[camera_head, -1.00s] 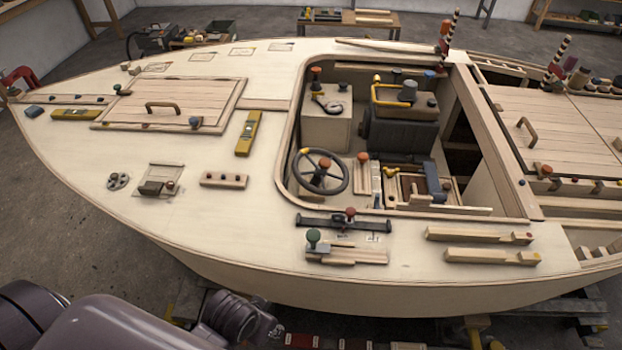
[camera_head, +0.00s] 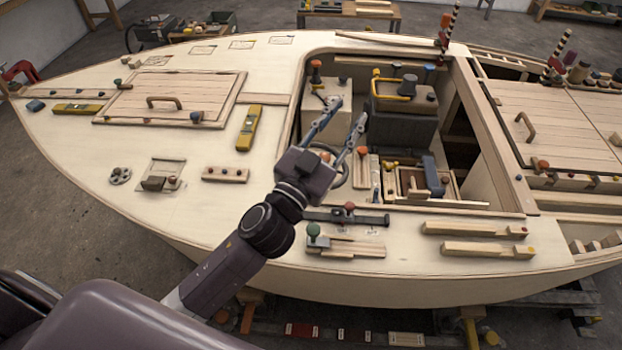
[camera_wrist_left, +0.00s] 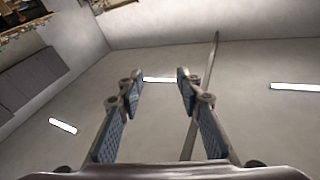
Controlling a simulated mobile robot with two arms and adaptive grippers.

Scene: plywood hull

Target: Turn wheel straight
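The dark steering wheel (camera_head: 345,176) stands in the cockpit opening, at its front left corner. My left gripper and hand cover most of it in the head view; only part of its rim and its orange-brown hub knob (camera_head: 325,156) show. My left gripper (camera_head: 350,112) reaches in from the lower left, with its fingers spread and pointing up and away over the wheel. In the left wrist view the gripper (camera_wrist_left: 160,84) is open and empty, facing the wall. I cannot tell whether it touches the wheel. My right gripper is not in view.
A pale box (camera_head: 318,125) and a dark box with a yellow handle (camera_head: 398,125) stand behind the wheel. A dark bar with a red knob (camera_head: 348,217) and a wooden block with a green knob (camera_head: 345,248) lie on the near deck. A yellow level (camera_head: 248,128) lies left.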

